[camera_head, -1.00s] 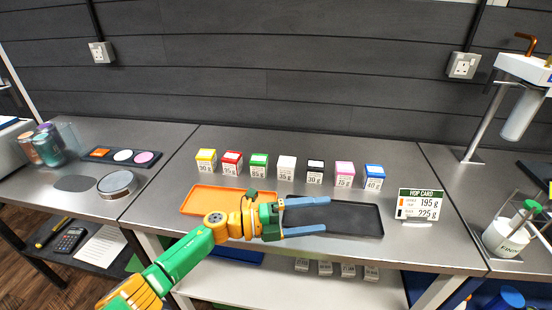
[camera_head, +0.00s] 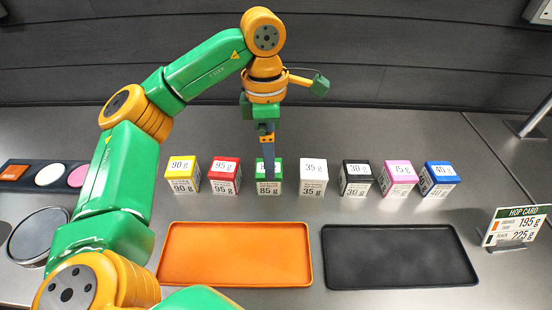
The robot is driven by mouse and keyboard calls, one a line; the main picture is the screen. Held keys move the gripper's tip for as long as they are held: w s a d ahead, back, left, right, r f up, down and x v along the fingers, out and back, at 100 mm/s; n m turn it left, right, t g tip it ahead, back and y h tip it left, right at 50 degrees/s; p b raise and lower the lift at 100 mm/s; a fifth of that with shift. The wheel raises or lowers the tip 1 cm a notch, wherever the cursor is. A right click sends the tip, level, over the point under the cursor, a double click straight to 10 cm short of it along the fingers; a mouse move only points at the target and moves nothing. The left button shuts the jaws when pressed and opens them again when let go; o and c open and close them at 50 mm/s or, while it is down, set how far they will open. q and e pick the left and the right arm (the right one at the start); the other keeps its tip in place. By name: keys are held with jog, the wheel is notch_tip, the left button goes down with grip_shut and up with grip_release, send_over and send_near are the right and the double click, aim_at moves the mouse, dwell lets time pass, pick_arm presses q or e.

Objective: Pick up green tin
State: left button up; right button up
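The green tin (camera_head: 276,187), labelled 85 g, stands upright in the middle-left of a row of small tins on the steel worktop. My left gripper (camera_head: 269,176) points straight down over it. A grey-blue finger covers part of the tin's top and front. The fingers are seen edge-on, so the gap between them and any contact with the tin are hidden. My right gripper is not in view.
Close beside the green tin stand the red tin (camera_head: 225,178) and the white tin (camera_head: 313,178). An orange tray (camera_head: 235,254) and a black tray (camera_head: 398,256) lie in front. A hop card (camera_head: 516,228) stands at right.

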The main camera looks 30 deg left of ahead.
pick_arm(q)
jog(key=shift+w+a+f+y+b, duration=0.25)
jog(key=shift+a+f+y+b, duration=0.1)
jog(key=shift+a+f, duration=0.35)
jog(key=f, duration=0.5)
jog(key=shift+d+p, duration=0.3)
jog(key=shift+d, duration=0.05)
jog(key=shift+a+f, duration=0.1)
jog(key=shift+f, duration=0.05)
jog(key=c, duration=1.5)
